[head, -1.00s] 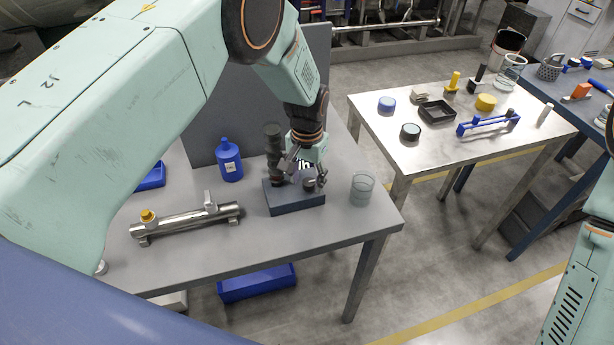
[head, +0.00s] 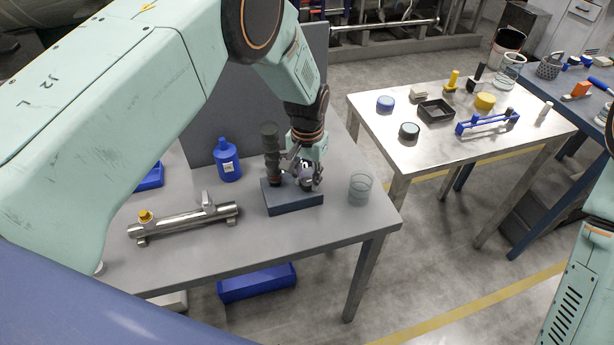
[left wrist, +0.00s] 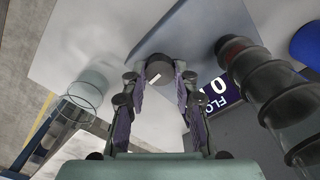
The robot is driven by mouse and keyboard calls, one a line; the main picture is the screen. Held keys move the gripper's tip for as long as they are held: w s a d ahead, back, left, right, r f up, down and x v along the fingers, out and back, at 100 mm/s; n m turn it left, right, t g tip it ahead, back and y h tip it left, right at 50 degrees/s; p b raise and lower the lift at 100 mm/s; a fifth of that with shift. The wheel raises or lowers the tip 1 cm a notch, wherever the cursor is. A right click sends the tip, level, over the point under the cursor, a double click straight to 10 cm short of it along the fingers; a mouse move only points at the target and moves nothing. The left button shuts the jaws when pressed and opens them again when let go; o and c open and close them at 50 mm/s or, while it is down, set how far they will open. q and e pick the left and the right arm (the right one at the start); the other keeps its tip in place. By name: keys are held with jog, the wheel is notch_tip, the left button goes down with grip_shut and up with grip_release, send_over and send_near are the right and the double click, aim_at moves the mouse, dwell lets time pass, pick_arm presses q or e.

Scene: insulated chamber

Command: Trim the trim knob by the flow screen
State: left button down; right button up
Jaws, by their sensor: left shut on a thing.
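The trim knob (left wrist: 158,70) is a dark round cap with a white pointer line, seen in the left wrist view. My left gripper (head: 306,181) is shut on it, with one finger at each side of its rim; it also shows in the left wrist view (left wrist: 159,80). The flow screen (left wrist: 219,92) is beside the knob, partly hidden by a finger; part of "FLO" and a digit like 0 show. In the head view the knob is mostly hidden by the fingers above the dark blue base block (head: 292,202). My right gripper is out of view.
A dark ribbed column (head: 270,150) stands close beside my left gripper. A clear beaker (head: 360,189) is just right of the block. A blue bottle (head: 227,160) and a metal tube (head: 183,220) are to the left. The front of the grey table is clear.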

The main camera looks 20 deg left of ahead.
pick_arm(q)
jog(key=shift+s+f, duration=0.1)
jog(key=n+b, duration=0.1)
jog(key=n, duration=0.4)
jog(key=n+b, duration=0.1)
jog(key=n, duration=0.4)
jog(key=shift+s+a+n, duration=0.1)
jog(key=shift+n, duration=0.2)
jog(key=n+b, duration=0.1)
jog(key=n, duration=0.4)
jog(key=shift+n, duration=0.3)
jog(key=n, duration=0.5)
jog(key=shift+s+b, duration=0.1)
jog(key=shift+b, duration=0.3)
jog(key=shift+n, duration=0.4)
